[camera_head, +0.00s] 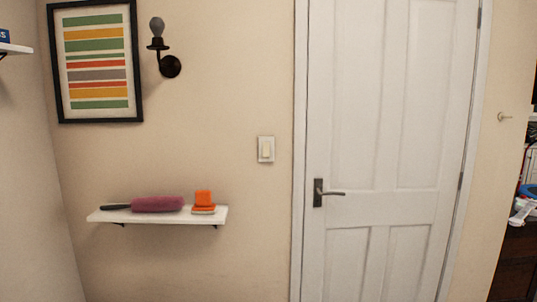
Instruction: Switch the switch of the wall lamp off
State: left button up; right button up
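The wall lamp (159,46) is a dark sconce with a grey bulb, high on the beige wall at left; the bulb looks unlit or dim. A cream wall switch (266,149) is mounted on the wall between the shelf and the door, about mid-height. Its rocker position is too small to tell. Neither of my grippers shows in the head view.
A white shelf (105,216) juts from the wall below and left of the switch, holding a purple duster (157,204) and an orange brush (204,200). A closed white door (385,110) stands right of it. A framed striped picture (95,60) hangs at left.

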aim_at(266, 145)
jog(key=i+l, duration=0.2)
jog(key=i, duration=0.25)
jog(key=i+l, duration=0.2)
jog(key=i, duration=0.25)
jog(key=i+l, duration=0.2)
jog(key=i, duration=0.25)
jog(key=i+l, duration=0.2)
jog(key=i, duration=0.3)
jog(key=i+l+u, duration=0.1)
jog(key=i, duration=0.35)
jog(key=l, duration=0.1)
